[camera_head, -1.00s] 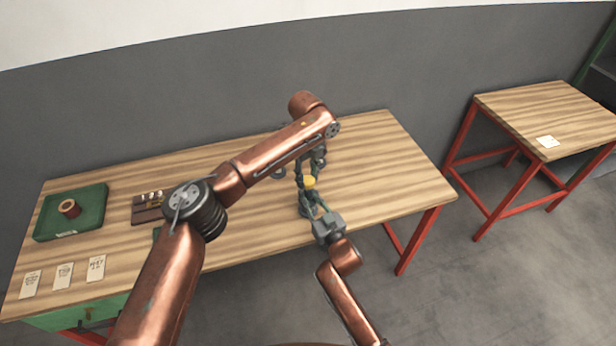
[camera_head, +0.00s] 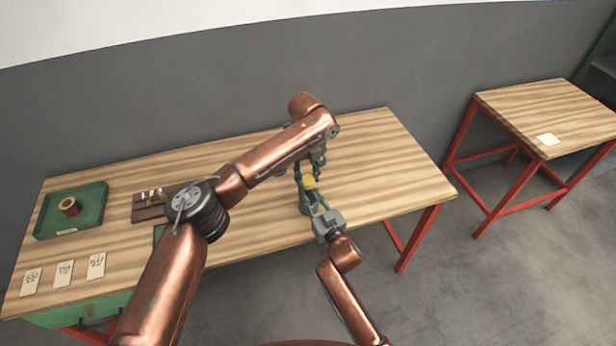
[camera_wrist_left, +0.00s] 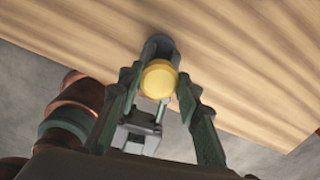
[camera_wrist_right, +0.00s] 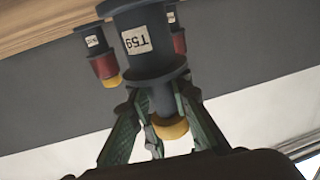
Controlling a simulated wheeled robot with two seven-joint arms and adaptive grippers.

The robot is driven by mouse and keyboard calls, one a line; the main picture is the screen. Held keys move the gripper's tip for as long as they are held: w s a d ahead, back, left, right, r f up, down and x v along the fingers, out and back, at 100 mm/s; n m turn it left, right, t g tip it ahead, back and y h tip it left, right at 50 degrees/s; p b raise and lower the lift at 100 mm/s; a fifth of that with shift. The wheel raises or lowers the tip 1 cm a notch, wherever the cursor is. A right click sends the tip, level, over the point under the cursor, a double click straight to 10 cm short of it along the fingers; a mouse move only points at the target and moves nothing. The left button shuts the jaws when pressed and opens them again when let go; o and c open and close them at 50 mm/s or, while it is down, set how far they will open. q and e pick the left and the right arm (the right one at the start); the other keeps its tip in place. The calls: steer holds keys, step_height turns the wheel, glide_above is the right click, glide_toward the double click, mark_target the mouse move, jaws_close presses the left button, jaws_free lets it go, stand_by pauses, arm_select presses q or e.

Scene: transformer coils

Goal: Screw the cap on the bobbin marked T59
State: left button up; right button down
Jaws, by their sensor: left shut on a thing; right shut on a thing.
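The dark bobbin marked T59 (camera_wrist_right: 135,40) is large in the right wrist view, which shows it upside down. A yellow cap (camera_wrist_right: 170,128) sits at its end, past a flange; whether the threads engage is hidden. My left gripper (camera_wrist_left: 158,88) is shut around the cap, whose round top (camera_wrist_left: 158,79) faces the left wrist camera. My right gripper (camera_wrist_right: 162,95) is shut on the bobbin from the front, its fingertips partly hidden. In the head view the cap (camera_head: 309,183) shows between the two grippers, near the table's middle.
Two more bobbins with red windings and yellow caps (camera_wrist_right: 112,81) stand behind T59. On the left are a green tray (camera_head: 98,205) holding a copper-coloured coil (camera_head: 69,207), a brown rack (camera_head: 145,212) and paper cards (camera_head: 64,273). The table's right end is clear.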

arm_select(q)
steer(key=m, duration=0.4)
arm_select(e)
steer(key=shift+f, duration=0.1)
arm_select(q)
steer(key=m, duration=1)
steer(key=shift+d, duration=0.1)
steer(key=o, duration=1)
